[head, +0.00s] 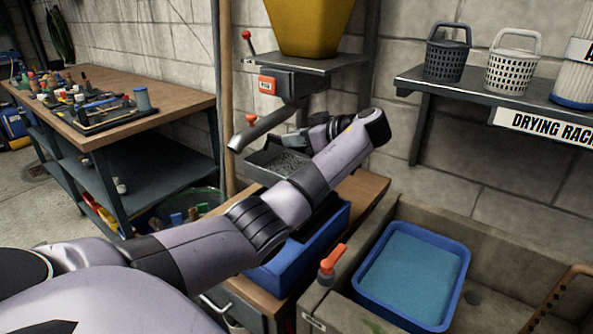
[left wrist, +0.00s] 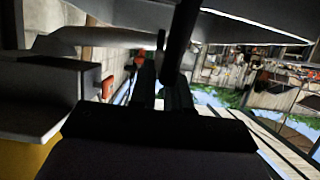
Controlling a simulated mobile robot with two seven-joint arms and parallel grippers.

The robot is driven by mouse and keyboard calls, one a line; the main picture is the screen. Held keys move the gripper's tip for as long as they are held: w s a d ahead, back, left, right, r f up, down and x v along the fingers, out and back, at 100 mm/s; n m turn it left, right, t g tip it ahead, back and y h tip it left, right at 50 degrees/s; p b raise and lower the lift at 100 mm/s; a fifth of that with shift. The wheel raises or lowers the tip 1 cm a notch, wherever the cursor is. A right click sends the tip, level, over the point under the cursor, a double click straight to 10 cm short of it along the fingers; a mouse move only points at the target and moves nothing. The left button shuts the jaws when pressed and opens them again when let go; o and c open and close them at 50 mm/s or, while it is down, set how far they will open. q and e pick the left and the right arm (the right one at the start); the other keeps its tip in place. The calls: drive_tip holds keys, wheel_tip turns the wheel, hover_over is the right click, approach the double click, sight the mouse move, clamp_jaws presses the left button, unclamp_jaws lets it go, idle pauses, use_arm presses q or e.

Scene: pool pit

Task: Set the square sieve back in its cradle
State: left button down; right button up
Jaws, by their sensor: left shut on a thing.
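The square sieve (head: 285,163) is a dark, shallow square tray with a grey speckled bottom, below the metal spout in the head view. My left gripper (head: 290,140) is at its far side, shut on what looks like the sieve's dark handle (left wrist: 183,40), which runs between the fingers in the left wrist view. The sieve looks about level. My left forearm covers its right side. I cannot make out the cradle clearly, nor whether the sieve touches anything below. My right gripper is out of view.
A yellow hopper (head: 308,25) and its spout (head: 262,128) stand close above the sieve. A blue bin (head: 315,245) lies under my arm. A blue-rimmed water tub (head: 412,275) sits in the sink. A shelf with baskets (head: 446,60) is at right, a workbench (head: 170,95) at left.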

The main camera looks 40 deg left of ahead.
sight(286, 170)
use_arm(q)
wheel_tip(286, 170, down, 8)
drive_tip(key=shift+f, duration=0.25)
drive_tip(key=c, duration=1.1)
unclamp_jaws()
drive_tip(key=shift+d, duration=0.1)
drive_tip(key=b+v, duration=0.1)
drive_tip(key=v, duration=1.1)
drive_tip(key=shift+b, duration=0.3)
